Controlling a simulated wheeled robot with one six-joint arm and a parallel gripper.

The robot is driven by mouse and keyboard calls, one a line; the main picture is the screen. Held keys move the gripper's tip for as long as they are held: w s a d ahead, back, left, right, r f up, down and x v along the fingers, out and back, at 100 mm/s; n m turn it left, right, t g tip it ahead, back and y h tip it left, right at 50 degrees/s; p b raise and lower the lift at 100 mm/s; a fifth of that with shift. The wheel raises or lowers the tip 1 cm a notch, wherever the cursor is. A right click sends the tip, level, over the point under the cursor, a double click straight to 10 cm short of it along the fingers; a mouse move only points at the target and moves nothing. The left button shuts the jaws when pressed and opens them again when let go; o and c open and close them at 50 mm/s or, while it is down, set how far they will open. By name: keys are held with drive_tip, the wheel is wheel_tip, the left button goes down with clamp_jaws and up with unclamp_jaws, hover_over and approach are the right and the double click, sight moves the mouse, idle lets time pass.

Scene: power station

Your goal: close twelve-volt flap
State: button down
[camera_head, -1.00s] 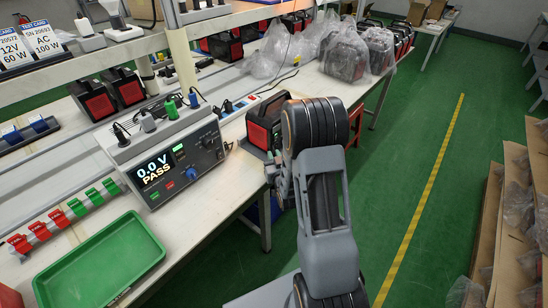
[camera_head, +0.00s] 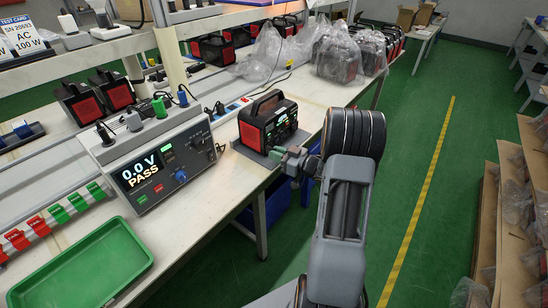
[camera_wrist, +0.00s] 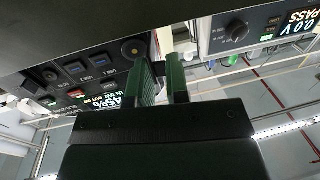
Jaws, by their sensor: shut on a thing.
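The black and red power station (camera_head: 268,122) stands on the bench in the head view. Its front panel, with ports and a lit display (camera_wrist: 128,101), fills the left of the wrist view. A round socket (camera_wrist: 133,48) shows uncovered on that panel. My gripper (camera_head: 276,154) is at the panel's near lower corner. In the wrist view its green-faced fingers (camera_wrist: 161,83) are shut with a narrow gap, on a small dark piece (camera_wrist: 158,69) beside the socket. This piece appears to be the twelve-volt flap; the fingers hide most of it.
A tester (camera_head: 160,160) reading "0.0 V PASS" stands left of the power station. A green tray (camera_head: 82,268) lies at the bench's front left. Bagged units (camera_head: 335,55) stand farther back. Green floor is open to the right, with cardboard boxes (camera_head: 520,200) at the edge.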

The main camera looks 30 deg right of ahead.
drive_tip(key=n+g+y, duration=0.2)
drive_tip(key=w+d+n+g+y, duration=0.1)
drive_tip(key=g+y, duration=0.1)
drive_tip(key=n+g+y, duration=0.1)
drive_tip(key=n+g, duration=0.1)
drive_tip(key=shift+w+d+n+g+y, duration=0.2)
drive_tip(key=shift+d+n+g+y, duration=0.1)
drive_tip(key=shift+d+y, duration=0.1)
drive_tip(key=shift+w+d+n+g+y+b, duration=0.15)
drive_tip(key=shift+w+n+g+y, duration=0.15)
drive_tip(key=shift+n+g, duration=0.6)
drive_tip(key=shift+w+d+n+g+y+b, duration=0.15)
drive_tip(key=shift+n+g+y, duration=0.3)
drive_tip(key=shift+g, duration=0.7)
drive_tip(key=shift+w+d+n+g+y+b, duration=0.1)
drive_tip(key=shift+w+n+g+y, duration=0.15)
drive_tip(key=shift+n+g, duration=0.65)
drive_tip(key=shift+g, duration=0.35)
drive_tip(key=c, duration=1.2)
unclamp_jaws()
drive_tip(key=shift+o, duration=0.2)
drive_tip(key=shift+r+m+t, duration=0.15)
drive_tip(key=shift+m+t, duration=0.1)
drive_tip(key=shift+t, duration=0.15)
